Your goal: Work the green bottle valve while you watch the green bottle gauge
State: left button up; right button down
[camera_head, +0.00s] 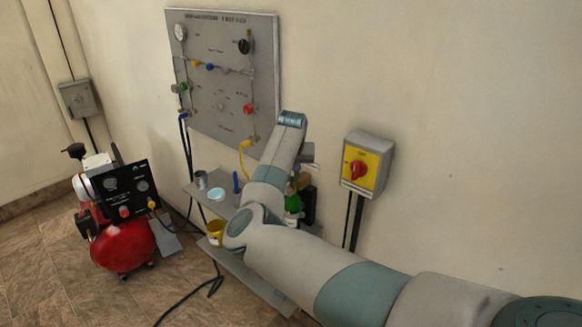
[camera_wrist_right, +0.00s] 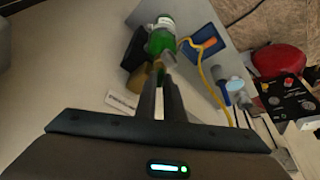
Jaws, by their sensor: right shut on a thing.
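The green bottle (camera_head: 293,204) stands by the wall shelf, partly hidden behind my right arm. In the right wrist view the green bottle (camera_wrist_right: 160,40) is just beyond my right gripper (camera_wrist_right: 168,78). The two fingers are close together, shut on a small part at the bottle's brass-coloured top, which I take to be the green bottle valve (camera_wrist_right: 170,58). The fingers hide most of the valve. I cannot make out the green bottle gauge or any reading on it. My left gripper is in neither view.
A grey wall panel (camera_head: 218,110) carries gauges and coloured knobs. A yellow box with a red switch (camera_head: 356,170) is on the wall to the right. A red compressor (camera_head: 124,246) stands on the floor at left. A yellow cup (camera_head: 215,234) and a yellow hose (camera_wrist_right: 203,75) are close to the bottle.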

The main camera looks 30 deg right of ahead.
jog(key=shift+s+d+r+n+t+y+p, duration=0.15)
jog(key=shift+n+y+p, duration=0.1)
jog(key=shift+n+p, duration=0.45)
jog(key=shift+w+d+f+n+t+y+p, duration=0.15)
jog(key=shift+n+y+p, duration=0.1)
jog(key=shift+n+p, duration=0.4)
jog(key=shift+s+a+n, duration=0.1)
jog(key=shift+n, duration=0.15)
jog(key=c, duration=1.9)
grip_release()
jog(key=shift+o, duration=0.2)
jog(key=shift+r, duration=0.1)
jog(key=b+v, duration=0.6)
jog(key=v, duration=1.1)
jog(key=shift+s+r, duration=0.1)
